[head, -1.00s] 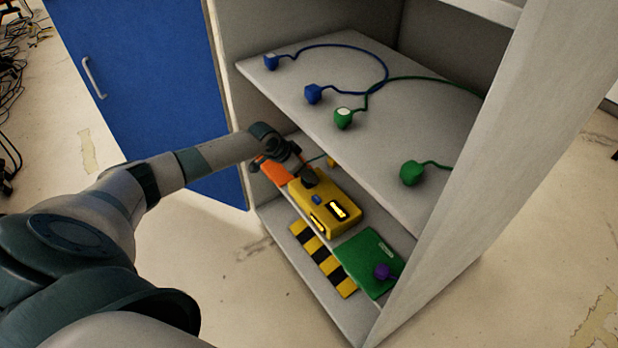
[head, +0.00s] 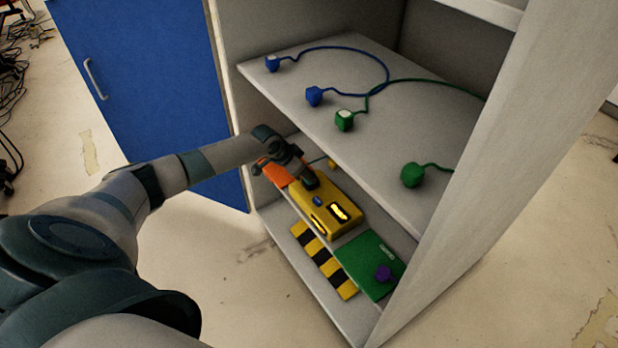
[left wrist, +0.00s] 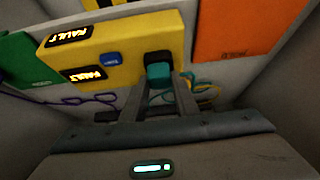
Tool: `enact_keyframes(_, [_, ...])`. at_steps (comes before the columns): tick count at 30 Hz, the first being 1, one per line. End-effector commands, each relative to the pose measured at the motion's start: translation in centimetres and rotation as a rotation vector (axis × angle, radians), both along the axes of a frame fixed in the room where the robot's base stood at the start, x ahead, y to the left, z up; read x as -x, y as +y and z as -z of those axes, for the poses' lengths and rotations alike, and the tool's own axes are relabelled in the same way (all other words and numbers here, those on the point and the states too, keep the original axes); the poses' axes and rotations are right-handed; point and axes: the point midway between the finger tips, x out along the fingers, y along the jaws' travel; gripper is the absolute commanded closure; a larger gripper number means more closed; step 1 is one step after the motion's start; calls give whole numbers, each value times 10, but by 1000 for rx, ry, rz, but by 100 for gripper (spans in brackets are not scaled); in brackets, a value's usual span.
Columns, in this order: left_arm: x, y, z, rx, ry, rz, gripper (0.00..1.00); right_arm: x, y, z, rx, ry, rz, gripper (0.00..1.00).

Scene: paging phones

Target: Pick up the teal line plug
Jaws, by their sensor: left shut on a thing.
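The teal line plug (left wrist: 160,75) sits between the fingers of my left gripper (left wrist: 161,88) in the left wrist view. Its upper end is at the dark socket (left wrist: 157,57) on the yellow box (left wrist: 112,45); I cannot tell whether it is seated in it. My left gripper is shut on the plug. In the head view my left gripper (head: 290,164) is at the lower shelf, beside the yellow box (head: 330,205), and hides the plug. A teal cord (head: 318,159) shows behind it. My right gripper is not in view.
An orange panel (left wrist: 235,35) and a green panel (head: 370,262) flank the yellow box. A purple plug (head: 384,273) is at the green panel. The upper shelf (head: 400,140), with blue and green plugs, overhangs my gripper. A blue door (head: 145,70) stands at left.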

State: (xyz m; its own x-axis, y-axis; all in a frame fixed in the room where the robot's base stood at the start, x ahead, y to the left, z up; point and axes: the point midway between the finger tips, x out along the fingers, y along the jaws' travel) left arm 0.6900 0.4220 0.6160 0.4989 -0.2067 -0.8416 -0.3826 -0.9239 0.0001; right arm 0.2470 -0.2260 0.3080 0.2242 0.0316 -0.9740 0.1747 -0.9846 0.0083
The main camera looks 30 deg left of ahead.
Motion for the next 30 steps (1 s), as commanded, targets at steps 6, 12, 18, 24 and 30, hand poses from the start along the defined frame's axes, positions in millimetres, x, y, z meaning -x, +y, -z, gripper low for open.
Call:
enact_keyframes(6, [-1, 0, -5, 0, -2, -1, 99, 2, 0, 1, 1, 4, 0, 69])
enact_keyframes(12, [-1, 1, -24, -1, -4, 0, 99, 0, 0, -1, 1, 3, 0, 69])
enact_keyframes(18, [19, 9, -34, -2, 2, 0, 99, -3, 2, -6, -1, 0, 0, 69])
enact_keyframes(24, [61, 26, -34, -4, 4, 1, 99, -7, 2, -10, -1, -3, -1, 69])
enact_keyframes(30, [105, 44, -33, -5, 4, 1, 99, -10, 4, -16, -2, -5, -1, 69])
